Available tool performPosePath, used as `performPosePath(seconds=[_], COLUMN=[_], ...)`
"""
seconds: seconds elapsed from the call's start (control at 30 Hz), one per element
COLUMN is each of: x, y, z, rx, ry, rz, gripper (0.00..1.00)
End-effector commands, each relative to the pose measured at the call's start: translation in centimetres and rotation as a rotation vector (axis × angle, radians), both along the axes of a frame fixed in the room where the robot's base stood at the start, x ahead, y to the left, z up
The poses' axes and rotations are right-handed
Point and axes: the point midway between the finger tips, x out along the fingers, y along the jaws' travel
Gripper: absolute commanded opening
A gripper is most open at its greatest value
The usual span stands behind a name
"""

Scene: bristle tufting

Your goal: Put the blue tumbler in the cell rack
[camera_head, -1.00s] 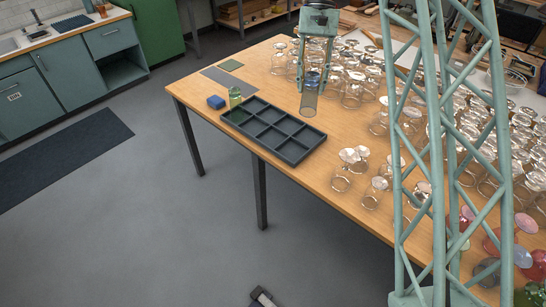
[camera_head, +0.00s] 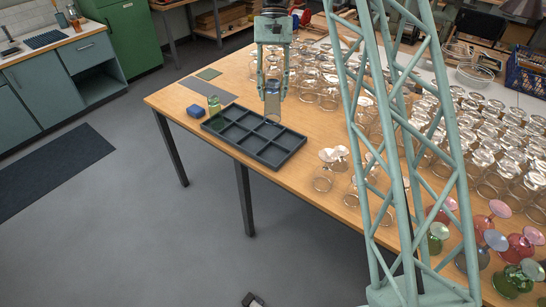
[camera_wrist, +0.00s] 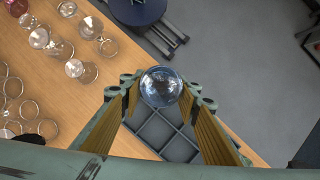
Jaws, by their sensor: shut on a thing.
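The blue tumbler (camera_head: 272,108) is a clear, faintly blue glass held below my gripper (camera_head: 273,88), whose fingers are closed around it. In the wrist view the tumbler (camera_wrist: 161,88) shows as a round blue shape between the two fingertips (camera_wrist: 160,96). The dark grey cell rack (camera_head: 246,152) lies on the wooden table near its front edge, divided into several square cells. The tumbler appears over or just behind the rack's far edge; its exact height is unclear. In the wrist view the rack (camera_wrist: 180,146) shows below the tumbler, partly hidden by the fingers.
A small green glass (camera_head: 214,104) stands at the rack's far left corner; I cannot tell if it is inside. Several clear glasses (camera_head: 328,97) crowd the table behind and right. Upturned stemmed glasses (camera_head: 323,178) stand right of the rack.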

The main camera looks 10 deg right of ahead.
Motion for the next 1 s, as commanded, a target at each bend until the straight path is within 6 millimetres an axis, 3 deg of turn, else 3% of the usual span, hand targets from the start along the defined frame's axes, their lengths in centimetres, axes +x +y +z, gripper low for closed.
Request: performPosePath(seconds=[0.37,0.7,1.0], x=[-3.6,-10.3,-15.6], y=[0.6,1.3,1.6], z=[-3.8,-9.3,-12.3], rx=[0.004,0.003,-0.005], ry=[0.005,0.007,0.008], rz=[-0.015,-0.045,-0.066], gripper=[0.15,0.15,0.15])
